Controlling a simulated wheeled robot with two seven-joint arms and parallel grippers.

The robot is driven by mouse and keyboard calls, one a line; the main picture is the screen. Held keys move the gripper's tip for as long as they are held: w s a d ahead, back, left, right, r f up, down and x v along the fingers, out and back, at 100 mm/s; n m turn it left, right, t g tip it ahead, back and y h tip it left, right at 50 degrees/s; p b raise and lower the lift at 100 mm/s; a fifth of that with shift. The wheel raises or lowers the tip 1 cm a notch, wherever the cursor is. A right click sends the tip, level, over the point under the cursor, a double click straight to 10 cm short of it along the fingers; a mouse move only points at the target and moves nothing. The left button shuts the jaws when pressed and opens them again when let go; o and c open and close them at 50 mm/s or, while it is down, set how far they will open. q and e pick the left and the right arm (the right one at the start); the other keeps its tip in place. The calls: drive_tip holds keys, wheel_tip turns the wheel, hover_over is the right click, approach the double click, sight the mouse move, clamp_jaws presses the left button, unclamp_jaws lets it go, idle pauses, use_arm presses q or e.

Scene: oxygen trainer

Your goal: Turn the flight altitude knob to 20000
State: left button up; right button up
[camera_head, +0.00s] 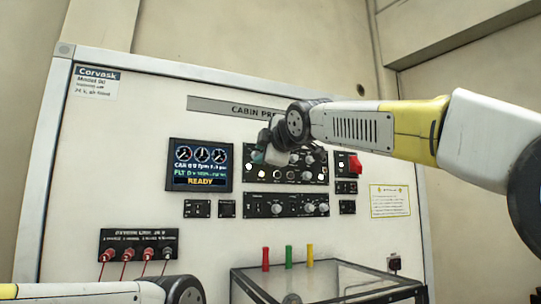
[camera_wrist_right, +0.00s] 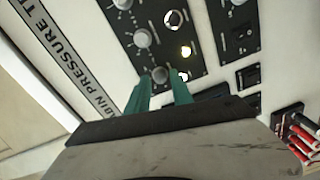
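The black upper control panel (camera_head: 318,174) on the white trainer board carries a top row of grey knobs and a row of round lights. My right gripper (camera_head: 262,152) is at its upper left corner and hides the leftmost top knob in the head view. Knob labels are too small to read. The display (camera_head: 201,165) shows three dials, CAB and FLT lines and READY. My left gripper is out of view.
A red switch (camera_head: 355,164) is right of the panel. A lower knob panel (camera_head: 287,204) sits beneath. A jack panel (camera_head: 138,245) with red leads is lower left. A clear-topped box (camera_head: 330,280) with red, green and yellow tubes stands in front.

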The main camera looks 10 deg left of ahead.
drive_tip(key=shift+w+a, duration=0.35)
drive_tip(key=shift+w, duration=0.2)
clamp_jaws()
